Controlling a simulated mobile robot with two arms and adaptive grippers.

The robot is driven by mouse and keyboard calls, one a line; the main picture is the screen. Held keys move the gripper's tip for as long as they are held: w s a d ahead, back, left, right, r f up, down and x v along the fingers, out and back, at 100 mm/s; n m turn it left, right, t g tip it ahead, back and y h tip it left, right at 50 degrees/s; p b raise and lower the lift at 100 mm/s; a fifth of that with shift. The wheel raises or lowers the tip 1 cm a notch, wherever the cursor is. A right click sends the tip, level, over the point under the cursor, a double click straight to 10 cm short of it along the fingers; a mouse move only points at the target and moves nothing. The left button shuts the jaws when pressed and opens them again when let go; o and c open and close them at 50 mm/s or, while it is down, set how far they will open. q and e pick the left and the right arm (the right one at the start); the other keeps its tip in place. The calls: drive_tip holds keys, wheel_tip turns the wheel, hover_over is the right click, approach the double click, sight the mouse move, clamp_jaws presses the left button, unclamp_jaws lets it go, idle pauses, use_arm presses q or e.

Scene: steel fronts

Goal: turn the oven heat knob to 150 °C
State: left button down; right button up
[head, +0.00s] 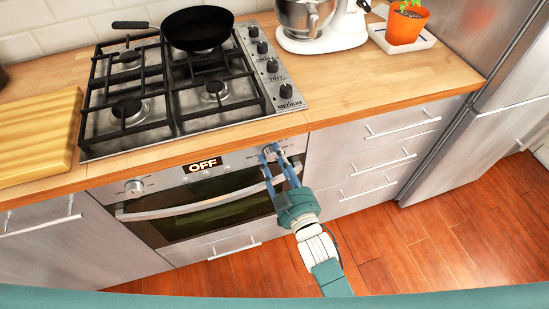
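The oven (215,208) is set under the counter, with a display (202,165) that reads "OFF". It has a left knob (134,186) and a right knob (269,149); I cannot read which one is the heat knob. My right gripper (271,155) reaches up to the right knob, with its blue fingers apart and one on each side of it. The fingers partly hide this knob, and I cannot tell whether they press on it. My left gripper is not in view.
The oven door handle (190,207) runs just below the panel. A gas hob (175,85) with a black pan (198,28) is above. A cutting board (38,135), a mixer (315,25) and a potted plant (405,25) stand on the counter. Drawers are at right; the floor is clear.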

drive_tip(key=shift+r, duration=0.1)
drive_tip(key=c, duration=0.5)
drive_tip(key=shift+r+m+p, duration=0.15)
drive_tip(key=shift+m+p, duration=0.15)
drive_tip(key=shift+w+m, duration=0.1)
drive_tip(key=shift+m, duration=0.7)
